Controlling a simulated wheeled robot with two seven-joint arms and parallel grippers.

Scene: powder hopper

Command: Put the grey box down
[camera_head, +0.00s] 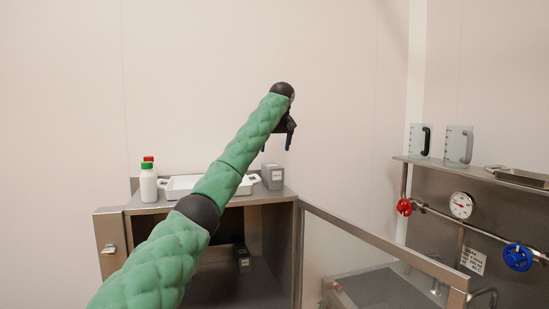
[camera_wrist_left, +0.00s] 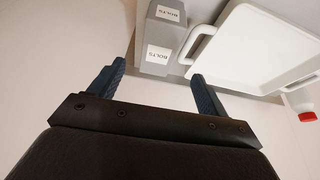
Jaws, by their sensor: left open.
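The grey box (camera_head: 272,177), with white labels, stands upright on the steel cabinet top beside the white tray. In the left wrist view the grey box (camera_wrist_left: 163,40) shows two labels reading "BOLTS" and lies beyond the fingertips, apart from them. My left gripper (camera_head: 278,147) is above the cabinet top, over the box, pointing down. Its two blue fingers (camera_wrist_left: 160,72) are spread apart with nothing between them. My right gripper is in neither view.
A white tray (camera_head: 180,184) with handles sits left of the box. Bottles with green (camera_head: 148,184) and red caps stand at the cabinet's left. A smaller dark box (camera_head: 243,258) is inside the open cabinet. A glass panel (camera_head: 345,247) stands to the right.

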